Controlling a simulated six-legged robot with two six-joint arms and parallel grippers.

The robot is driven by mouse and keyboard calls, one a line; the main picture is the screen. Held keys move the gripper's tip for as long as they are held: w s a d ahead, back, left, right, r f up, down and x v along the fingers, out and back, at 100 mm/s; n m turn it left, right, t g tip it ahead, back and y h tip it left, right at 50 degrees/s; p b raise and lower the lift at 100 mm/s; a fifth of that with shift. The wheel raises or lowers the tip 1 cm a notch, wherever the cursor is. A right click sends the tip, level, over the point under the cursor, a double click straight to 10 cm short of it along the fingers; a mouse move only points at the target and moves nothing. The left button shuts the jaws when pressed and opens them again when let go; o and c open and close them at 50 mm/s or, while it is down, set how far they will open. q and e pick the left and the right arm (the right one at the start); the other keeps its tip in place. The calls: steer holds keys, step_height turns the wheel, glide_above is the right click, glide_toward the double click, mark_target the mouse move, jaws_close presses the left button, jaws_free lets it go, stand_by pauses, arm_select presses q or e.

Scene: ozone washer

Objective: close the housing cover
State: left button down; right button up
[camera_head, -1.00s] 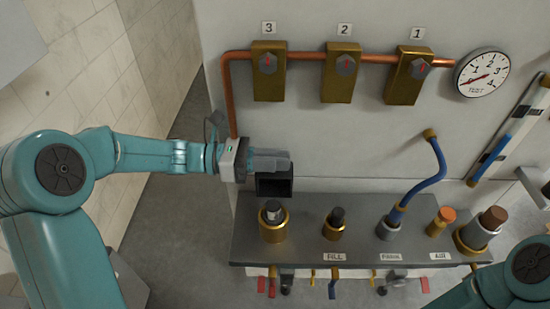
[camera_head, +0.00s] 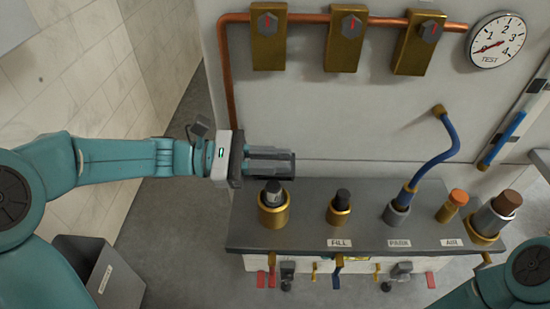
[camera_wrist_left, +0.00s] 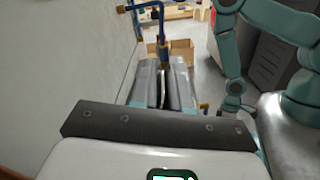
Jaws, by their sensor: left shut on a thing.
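My left gripper (camera_head: 286,162) reaches in from the left, above the back left part of the grey bench. Its jaws are shut on a dark flat piece (camera_head: 276,178), which I take to be the housing cover. The fingers hide most of it, so how far it is tilted cannot be told. The two grey fingers also show close together in the left wrist view (camera_wrist_left: 164,88), with a thin dark strip between them. A brass fitting with a dark top (camera_head: 273,207) stands just in front. My right gripper is not in view.
The grey bench top (camera_head: 310,228) carries several brass fittings and a blue hose (camera_head: 446,150) in the PARK fitting. A copper pipe (camera_head: 228,80) runs down the wall at left. Valves and a gauge (camera_head: 496,40) are above. A grey bin (camera_head: 112,278) stands on the floor.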

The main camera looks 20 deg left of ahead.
arm_select(q)
steer(key=s+f+m+b, duration=0.2)
steer(key=m+b, duration=0.1)
steer(key=b, duration=0.3)
steer(key=s+d+f+m+b, duration=0.1)
steer(key=s+f+m+b, duration=0.1)
steer(key=b, duration=0.4)
steer(key=s+d+f+m+b, duration=0.1)
steer(key=s+f+m+b, duration=0.1)
steer(key=f+m+b, duration=0.2)
steer(key=shift+s+f+m+b, duration=0.3)
steer(key=shift+m+b, duration=0.6)
steer(key=shift+b, duration=0.5)
steer(key=shift+s+f+m+b, duration=0.1)
steer(key=shift+f+m+b, duration=0.15)
steer(key=shift+m+b, duration=0.45)
steer(key=shift+f, duration=0.15)
steer(key=c, duration=1.5)
jaws_free()
steer(key=o, duration=0.3)
